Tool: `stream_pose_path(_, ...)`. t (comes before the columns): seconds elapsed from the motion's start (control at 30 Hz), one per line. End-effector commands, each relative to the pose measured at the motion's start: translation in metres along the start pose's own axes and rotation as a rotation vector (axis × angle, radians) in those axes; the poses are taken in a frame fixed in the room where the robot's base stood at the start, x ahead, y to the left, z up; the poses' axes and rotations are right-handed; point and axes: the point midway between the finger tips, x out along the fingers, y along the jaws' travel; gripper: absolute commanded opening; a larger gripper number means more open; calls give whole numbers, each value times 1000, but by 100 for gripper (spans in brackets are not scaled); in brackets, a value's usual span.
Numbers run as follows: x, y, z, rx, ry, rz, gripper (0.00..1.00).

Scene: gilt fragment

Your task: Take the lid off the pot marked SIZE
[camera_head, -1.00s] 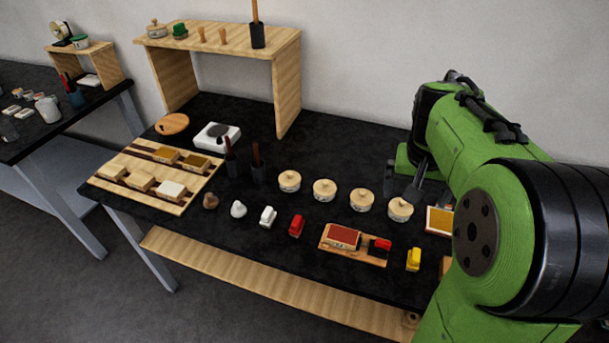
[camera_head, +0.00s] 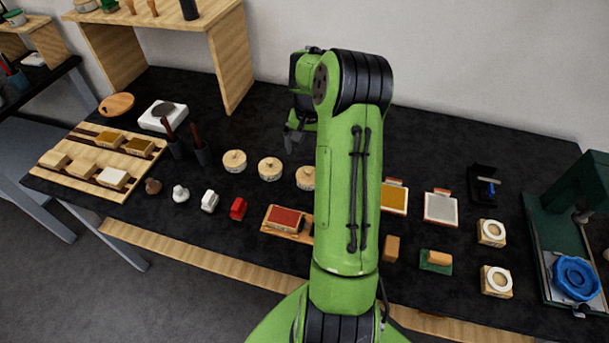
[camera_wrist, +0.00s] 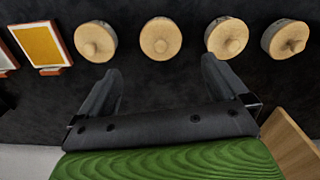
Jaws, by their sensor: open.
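A row of round pots with pale wooden knobbed lids stands on the black table. Three show in the head view: a left one (camera_head: 234,160), a middle one (camera_head: 270,168) and a right one (camera_head: 306,177), partly behind my arm. The wrist view shows one more, at its far left (camera_wrist: 96,41), and all lids are on. I cannot read any marking, so I cannot tell which pot is SIZE. My gripper (camera_head: 293,138) is open and empty behind the row. In the wrist view its fingers (camera_wrist: 161,72) point towards the second pot from the left (camera_wrist: 161,38), apart from it.
A wooden shelf (camera_head: 235,60) stands at the back left. A red pad (camera_head: 285,218) and small stamps, including a red one (camera_head: 238,208), lie in front of the pots. A yellow framed pad (camera_head: 394,198) is right of my arm. The table behind the pots is mostly clear.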

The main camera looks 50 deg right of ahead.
Motion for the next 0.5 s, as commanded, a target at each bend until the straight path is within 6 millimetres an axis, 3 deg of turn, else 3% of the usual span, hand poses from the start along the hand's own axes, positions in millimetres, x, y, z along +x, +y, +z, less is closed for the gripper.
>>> stream_pose_path(0.1,31,0,1,1,-5,1,100)
stream_pose_path(0.27,49,0,0,1,-1,0,100)
stream_pose_path(0.5,92,-2,1,-1,-4,0,100)
